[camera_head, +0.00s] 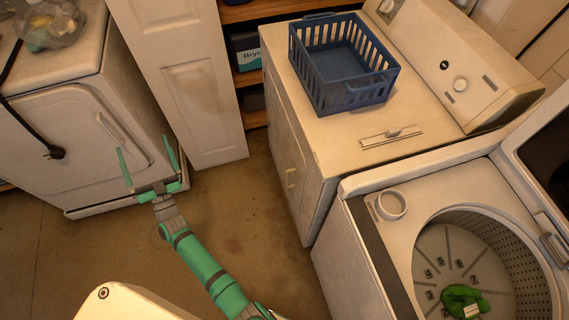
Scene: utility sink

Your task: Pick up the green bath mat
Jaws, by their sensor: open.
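A crumpled green thing with a pale label (463,301), which looks like the bath mat, lies on the bottom of the open washer drum (527,272) at the lower right. Its lower side is close to the picture's bottom edge. My gripper (146,158) is at the left, in front of the white appliance's door, far from the drum. Its two green fingers are spread apart with nothing between them. My green and grey arm runs from the bottom centre up to it.
A blue basket (340,80) stands empty on the dryer (285,70) beside the washer. A white cup-like dispenser (391,205) sits on the washer's top corner. The washer's raised lid (530,190) is at the right. Bare floor (250,215) lies between the appliances.

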